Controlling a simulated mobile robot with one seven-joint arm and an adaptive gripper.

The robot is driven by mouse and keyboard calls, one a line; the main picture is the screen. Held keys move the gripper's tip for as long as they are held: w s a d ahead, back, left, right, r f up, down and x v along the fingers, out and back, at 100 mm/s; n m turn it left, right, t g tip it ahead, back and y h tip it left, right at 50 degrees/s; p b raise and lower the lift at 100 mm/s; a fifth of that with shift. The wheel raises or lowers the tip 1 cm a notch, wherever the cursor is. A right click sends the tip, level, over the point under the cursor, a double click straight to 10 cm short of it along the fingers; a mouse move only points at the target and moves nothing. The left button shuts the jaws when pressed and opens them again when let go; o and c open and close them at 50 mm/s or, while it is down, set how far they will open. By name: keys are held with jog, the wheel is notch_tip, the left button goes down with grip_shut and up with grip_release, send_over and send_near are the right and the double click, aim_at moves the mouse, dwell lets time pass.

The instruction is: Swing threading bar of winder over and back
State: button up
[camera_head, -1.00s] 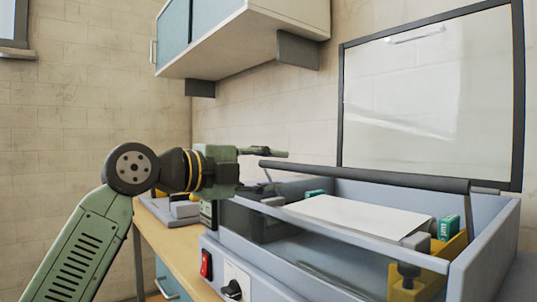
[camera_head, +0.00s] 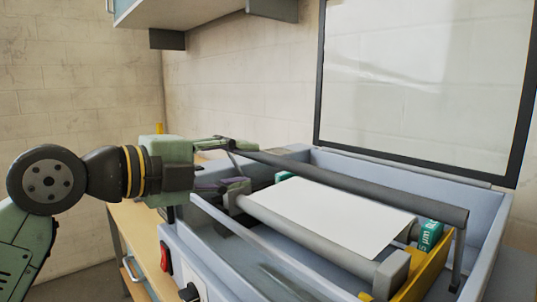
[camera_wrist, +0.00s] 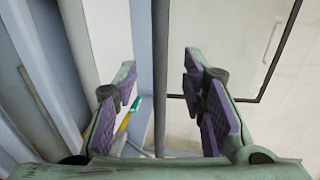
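The threading bar (camera_head: 350,185) is a long dark grey rod lying slantwise above the winder. A thin leg (camera_head: 458,258) hangs from its right end. My gripper (camera_head: 236,165) is at the bar's left end, with one finger above and one below. In the wrist view, my gripper (camera_wrist: 160,75) is open. The bar (camera_wrist: 160,50) runs between its purple-padded fingers with a gap on both sides. I cannot tell how deep the bar sits between them. A white sheet (camera_head: 315,215) lies on the rollers below the bar.
The blue-grey laminator housing (camera_head: 490,215) has raised walls around the rollers. A yellow bracket (camera_head: 435,265) and a green-labelled roll (camera_head: 430,234) sit at its right. A black-framed clear panel (camera_head: 319,75) stands behind. A wall cabinet (camera_head: 190,12) hangs above at the left.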

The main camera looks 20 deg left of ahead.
aim_at(271, 162)
jog(key=p+x, duration=0.2)
jog(key=x, duration=0.6)
jog(key=shift+w+d, duration=0.2)
jog(key=shift+w, duration=0.05)
jog(key=shift+c, duration=0.5)
grip_shut()
